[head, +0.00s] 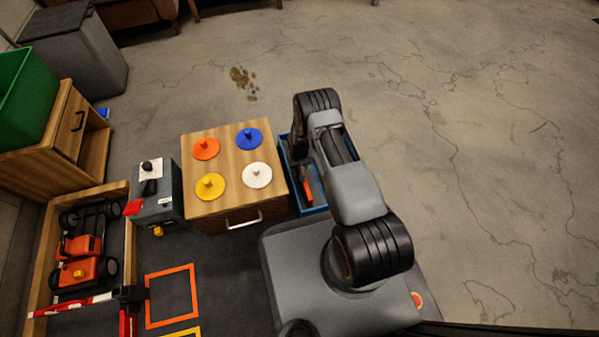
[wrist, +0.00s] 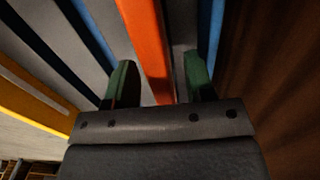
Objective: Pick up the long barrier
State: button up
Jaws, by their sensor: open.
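A long orange bar (wrist: 147,50), which looks like the long barrier, runs between my gripper's two green fingertips in the wrist view. My gripper (wrist: 158,80) is open around it, with a gap visible on the right side and a smaller one on the left. I cannot tell whether either finger touches it. In the head view, part of an orange piece (head: 307,187) shows in a blue tray (head: 318,210) beside the wooden cabinet. My arm covers the rest of the tray, and my gripper is hidden there.
Blue strips (wrist: 90,30) and a yellow bar (wrist: 32,105) lie left of my gripper. The cabinet (head: 232,165) carries several coloured knobbed discs. A grey machine (head: 156,200), an orange car (head: 80,257) and a red-and-white bar (head: 72,306) stand left. The floor at right is clear.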

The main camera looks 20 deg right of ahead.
jog(key=shift+c, duration=0.3)
grip_shut()
dwell(0.4)
